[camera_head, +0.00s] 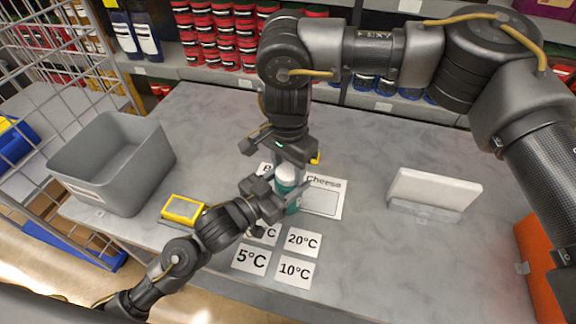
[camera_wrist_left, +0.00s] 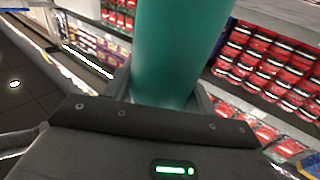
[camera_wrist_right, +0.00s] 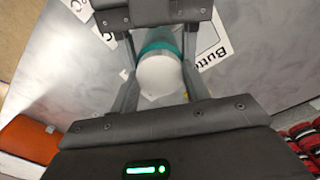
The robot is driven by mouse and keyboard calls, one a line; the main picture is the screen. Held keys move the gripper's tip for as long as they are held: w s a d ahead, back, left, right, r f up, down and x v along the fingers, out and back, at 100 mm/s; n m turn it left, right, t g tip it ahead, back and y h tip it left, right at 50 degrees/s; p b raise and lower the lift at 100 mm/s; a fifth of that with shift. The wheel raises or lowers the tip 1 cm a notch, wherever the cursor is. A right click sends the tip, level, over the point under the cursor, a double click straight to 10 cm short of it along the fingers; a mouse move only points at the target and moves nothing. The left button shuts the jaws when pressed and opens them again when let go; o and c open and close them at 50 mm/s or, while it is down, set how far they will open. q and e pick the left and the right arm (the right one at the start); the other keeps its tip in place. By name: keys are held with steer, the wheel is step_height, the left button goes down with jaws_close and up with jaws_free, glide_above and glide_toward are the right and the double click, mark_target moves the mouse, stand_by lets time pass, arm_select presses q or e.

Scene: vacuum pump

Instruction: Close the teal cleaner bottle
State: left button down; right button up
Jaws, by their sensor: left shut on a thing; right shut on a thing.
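The teal cleaner bottle (camera_head: 291,203) stands about upright in the middle of the grey table, partly hidden by both grippers. Its white cap (camera_head: 286,175) is on top and also shows end-on in the right wrist view (camera_wrist_right: 160,77). My left gripper (camera_head: 277,198) comes in from the front left and is shut on the bottle's teal body, which fills the middle of the left wrist view (camera_wrist_left: 172,50). My right gripper (camera_head: 289,166) points down from above, shut with its fingers on both sides of the white cap. Whether the cap is fully seated cannot be seen.
Temperature cards (camera_head: 295,271) and a Cheese card (camera_head: 325,203) lie around the bottle. A grey bin (camera_head: 110,150) and a yellow-framed item (camera_head: 183,209) are at the left. A white panel on a stand (camera_head: 434,189) is at the right. Stocked shelves line the back.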

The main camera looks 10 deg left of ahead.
steer(key=m, duration=0.3)
steer(key=shift+m, duration=0.4)
steer(key=m, duration=0.5)
steer(key=shift+a, duration=0.1)
steer(key=m, duration=0.9)
steer(key=shift+m, duration=0.3)
steer(key=m, duration=1.4)
steer(key=shift+m, duration=0.3)
steer(key=m, duration=0.3)
steer(key=shift+a+m, duration=0.1)
steer(key=shift+m, duration=0.3)
steer(key=o, duration=1.1)
